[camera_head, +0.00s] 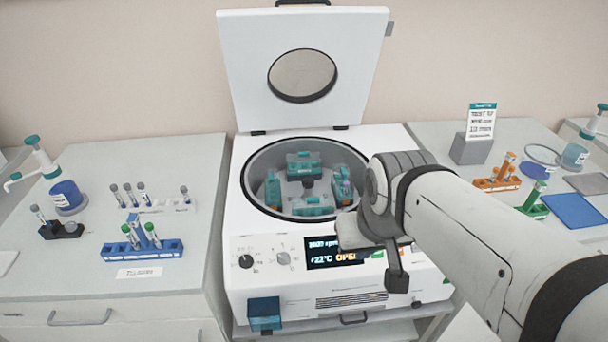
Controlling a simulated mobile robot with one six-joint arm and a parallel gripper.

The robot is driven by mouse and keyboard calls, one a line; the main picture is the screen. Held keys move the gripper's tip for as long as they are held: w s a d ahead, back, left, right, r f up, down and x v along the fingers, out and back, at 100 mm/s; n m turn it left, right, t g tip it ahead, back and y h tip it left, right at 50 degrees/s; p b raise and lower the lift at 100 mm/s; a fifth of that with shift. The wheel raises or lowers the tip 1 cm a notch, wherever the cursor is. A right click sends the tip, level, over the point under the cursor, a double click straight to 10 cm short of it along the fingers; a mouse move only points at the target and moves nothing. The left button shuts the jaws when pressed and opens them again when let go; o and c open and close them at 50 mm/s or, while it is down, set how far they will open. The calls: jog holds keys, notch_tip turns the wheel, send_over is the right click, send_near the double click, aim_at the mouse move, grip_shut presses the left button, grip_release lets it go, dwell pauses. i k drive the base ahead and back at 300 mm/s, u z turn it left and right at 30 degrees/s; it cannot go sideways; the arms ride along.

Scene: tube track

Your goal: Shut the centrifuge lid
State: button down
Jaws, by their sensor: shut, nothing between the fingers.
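The centrifuge (250,262) stands in the middle, between two benches. Its white lid (345,65) with a round window is raised upright at the back, and a dark handle (302,3) shows at its top edge. The round bowl (252,172) is uncovered and holds a rotor with teal buckets; tubes show in the right bucket. The front display (335,252) seems to read open. My gripper (397,284) is shut and empty, pointing down in front of the centrifuge's right front. My arm hides part of the right side of the machine.
On the right bench are an orange rack (497,184), a green rack (535,209), a blue mat (574,210) and a sign holder (472,149).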

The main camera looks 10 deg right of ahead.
aim_at(252, 40)
jog(key=u, duration=1.75)
jog(key=k, duration=0.95)
jog(key=z, duration=1.35)
jog(key=i, duration=1)
jog(key=z, duration=0.05)
